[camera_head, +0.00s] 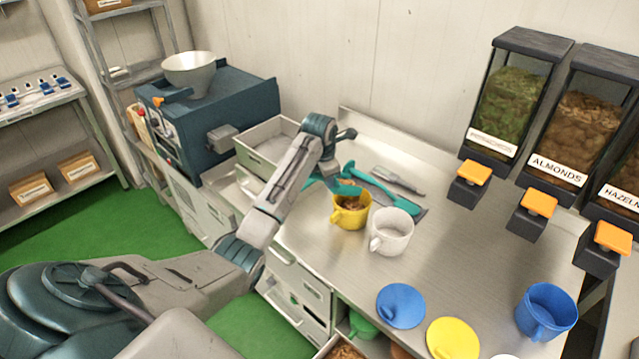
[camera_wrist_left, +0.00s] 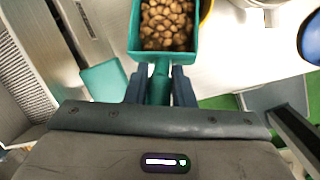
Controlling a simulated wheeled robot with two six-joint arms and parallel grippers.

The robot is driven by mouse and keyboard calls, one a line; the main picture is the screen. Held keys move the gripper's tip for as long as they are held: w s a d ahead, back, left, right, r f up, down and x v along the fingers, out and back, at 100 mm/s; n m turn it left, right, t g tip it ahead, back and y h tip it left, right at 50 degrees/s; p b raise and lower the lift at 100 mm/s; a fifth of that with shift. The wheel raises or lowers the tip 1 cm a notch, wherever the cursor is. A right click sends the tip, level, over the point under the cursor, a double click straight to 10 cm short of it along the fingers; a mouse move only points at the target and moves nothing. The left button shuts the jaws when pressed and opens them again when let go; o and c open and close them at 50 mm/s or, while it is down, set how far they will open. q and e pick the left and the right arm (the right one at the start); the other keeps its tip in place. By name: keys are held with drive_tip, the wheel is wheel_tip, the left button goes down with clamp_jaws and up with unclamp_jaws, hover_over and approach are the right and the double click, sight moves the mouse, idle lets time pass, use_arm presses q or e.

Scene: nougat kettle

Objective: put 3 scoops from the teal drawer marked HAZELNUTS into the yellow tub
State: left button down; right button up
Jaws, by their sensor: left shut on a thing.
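My left gripper (camera_wrist_left: 160,85) is shut on the handle of a teal scoop (camera_wrist_left: 135,30), which is full of brown nuts (camera_wrist_left: 167,22). In the head view the held scoop (camera_head: 326,184) is at the far left side of the yellow tub, partly hidden by my arm. The yellow tub (camera_head: 349,219) stands upright on the steel counter, with brown pieces at its mouth. Its rim also shows in the left wrist view (camera_wrist_left: 206,9), just right of the scoop. An open compartment with brown contents (camera_head: 345,351) shows at the bottom edge; no label is readable there. My right gripper is out of view.
A white mug (camera_head: 392,232) stands close right of the tub. Another teal scoop (camera_head: 372,181) lies behind. A blue lid (camera_head: 401,306), yellow lid (camera_head: 453,339) and blue mug (camera_head: 546,312) are at the front right. Dispensers, including ALMONDS (camera_head: 557,168), line the right. Mid-counter is clear.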

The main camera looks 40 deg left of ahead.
use_arm(q)
drive_tip(key=w+d+r+g, duration=0.1)
drive_tip(key=w+r+g+y, duration=0.1)
drive_tip(key=g, duration=0.1)
drive_tip(key=shift+w+d+r+y, duration=0.3)
drive_tip(key=shift+w+d+r, duration=0.05)
drive_tip(key=shift+r, duration=0.05)
drive_tip(key=shift+w+d+r+g, duration=0.15)
drive_tip(key=shift+w+g, duration=0.2)
drive_tip(key=shift+g, duration=0.05)
drive_tip(key=shift+w+d+r+m+g+y+b, duration=0.15)
drive_tip(key=shift+w+d+r+g+y+b, duration=0.15)
drive_tip(key=shift+w+r+g+y+b, duration=0.4)
drive_tip(key=shift+w+d+r+m+g+y+b, duration=0.2)
drive_tip(key=shift+w+g+b, duration=0.25)
drive_tip(key=shift+b, duration=0.4)
drive_tip(key=shift+s, duration=0.15)
